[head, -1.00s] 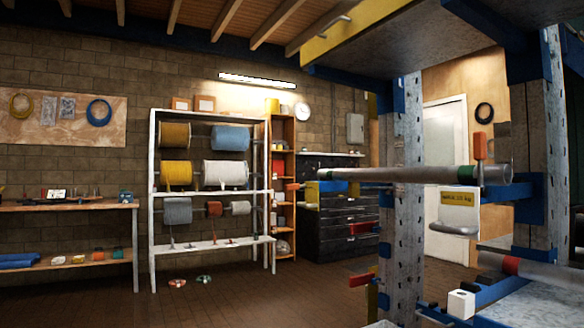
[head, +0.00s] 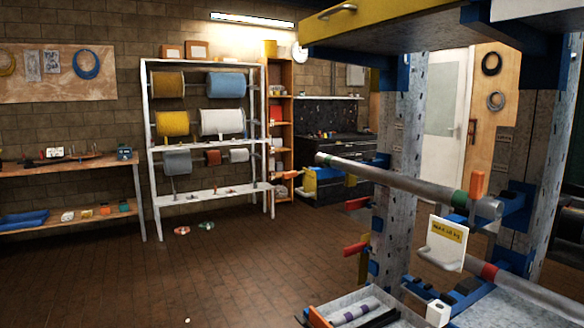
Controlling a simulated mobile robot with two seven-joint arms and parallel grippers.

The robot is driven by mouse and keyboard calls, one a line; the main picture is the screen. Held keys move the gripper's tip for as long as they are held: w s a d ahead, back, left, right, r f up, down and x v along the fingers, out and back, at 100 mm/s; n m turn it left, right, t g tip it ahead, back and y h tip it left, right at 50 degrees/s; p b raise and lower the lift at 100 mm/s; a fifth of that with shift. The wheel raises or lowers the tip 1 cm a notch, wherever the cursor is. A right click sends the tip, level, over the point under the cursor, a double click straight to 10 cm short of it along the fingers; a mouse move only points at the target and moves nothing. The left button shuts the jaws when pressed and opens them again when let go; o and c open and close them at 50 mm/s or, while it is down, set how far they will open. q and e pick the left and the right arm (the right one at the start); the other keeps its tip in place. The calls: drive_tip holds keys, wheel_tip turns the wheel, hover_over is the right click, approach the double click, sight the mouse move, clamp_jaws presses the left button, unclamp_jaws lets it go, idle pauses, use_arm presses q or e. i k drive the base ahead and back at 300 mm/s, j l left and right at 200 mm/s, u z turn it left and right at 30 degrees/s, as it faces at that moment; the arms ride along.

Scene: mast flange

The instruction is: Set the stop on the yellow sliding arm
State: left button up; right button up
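A yellow beam (head: 385,28) runs along the edge of the overhead structure at upper right, with a grey handle-like pin (head: 338,11) on it. A smaller yellow block (head: 309,183) sits near the far end of a grey tube. I cannot tell which one is the yellow sliding arm. An orange upright tab (head: 477,186) stands by the near end of the tube, beside a green band. A red-orange lever (head: 356,247) projects from the lower left of the perforated post. Neither gripper shows.
The grey tube (head: 400,180) juts left from the rack past the perforated post (head: 397,140). A white labelled hook plate (head: 446,243) hangs below it. A tray (head: 375,318) lies low in front.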

sight(290, 174)
drive_tip(key=i+j+z, duration=0.15)
drive_tip(key=i, duration=0.3)
drive_tip(key=i+j+z, duration=0.15)
drive_tip(key=i, duration=0.35)
